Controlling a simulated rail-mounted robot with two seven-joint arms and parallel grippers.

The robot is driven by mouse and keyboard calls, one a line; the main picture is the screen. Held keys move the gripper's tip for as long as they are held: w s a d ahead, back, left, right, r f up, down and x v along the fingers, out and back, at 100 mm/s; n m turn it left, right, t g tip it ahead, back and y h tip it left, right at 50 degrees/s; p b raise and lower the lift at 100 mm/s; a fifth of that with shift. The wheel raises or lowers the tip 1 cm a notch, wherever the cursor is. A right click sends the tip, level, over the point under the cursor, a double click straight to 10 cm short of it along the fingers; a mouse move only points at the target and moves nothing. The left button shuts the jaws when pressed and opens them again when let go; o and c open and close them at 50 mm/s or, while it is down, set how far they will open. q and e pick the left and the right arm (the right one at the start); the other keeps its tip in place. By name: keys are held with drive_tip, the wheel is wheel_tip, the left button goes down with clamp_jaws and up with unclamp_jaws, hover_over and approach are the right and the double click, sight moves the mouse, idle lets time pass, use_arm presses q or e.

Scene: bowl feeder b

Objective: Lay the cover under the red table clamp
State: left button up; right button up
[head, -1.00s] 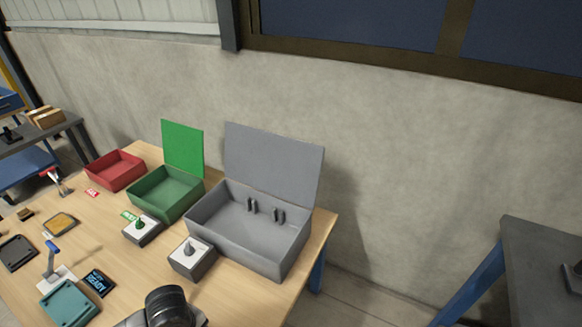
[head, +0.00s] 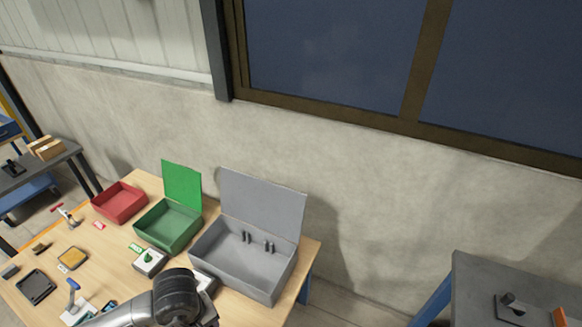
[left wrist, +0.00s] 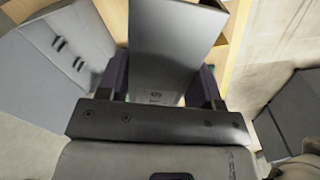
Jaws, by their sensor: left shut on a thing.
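The red table clamp (head: 66,215) stands at the far left of the table in the head view, its red handle raised. I cannot tell from here whether anything lies under it. In the left wrist view, my left gripper (left wrist: 163,84) is shut on a flat dark grey plate, which looks like the cover (left wrist: 175,42). The plate extends out beyond the fingers, and its far end is cut off by the frame. My right gripper is in neither view.
A red bin (head: 119,203), an open green box (head: 167,226) and an open grey box (head: 240,265) line the table's back. A blue-handled clamp (head: 73,292), a dark tray (head: 36,287) and a yellow-topped tray (head: 72,258) are at left.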

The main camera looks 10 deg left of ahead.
use_arm(q)
drive_tip(key=d+r+m+p, duration=0.2)
drive_tip(key=r+m+p, duration=0.3)
drive_tip(key=r+p, duration=0.7)
drive_tip(key=d+r+m+p, duration=0.2)
drive_tip(key=r+m+p, duration=0.3)
drive_tip(key=r+p, duration=0.7)
drive_tip(key=shift+r, duration=6.45)
